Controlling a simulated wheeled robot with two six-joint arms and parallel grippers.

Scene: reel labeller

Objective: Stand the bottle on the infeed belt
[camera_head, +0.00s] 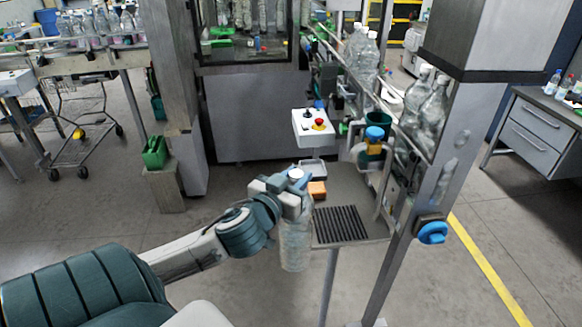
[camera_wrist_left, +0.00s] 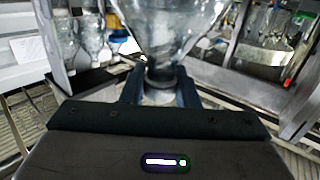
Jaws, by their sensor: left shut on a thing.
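My left gripper (camera_head: 295,190) is shut on the neck of a clear bottle (camera_head: 294,245), just below its white cap. The bottle hangs upright, clear of the floor, left of a small grey table. In the left wrist view, the bottle (camera_wrist_left: 168,25) shows its shoulder and neck between the fingers (camera_wrist_left: 160,92). A conveyor with several large clear bottles (camera_head: 428,110) runs along the machine at the right; which part is the infeed belt I cannot tell for sure. My right gripper is not in view.
A white control box (camera_head: 314,127) with a red button is behind. Open floor lies left of the bottle.

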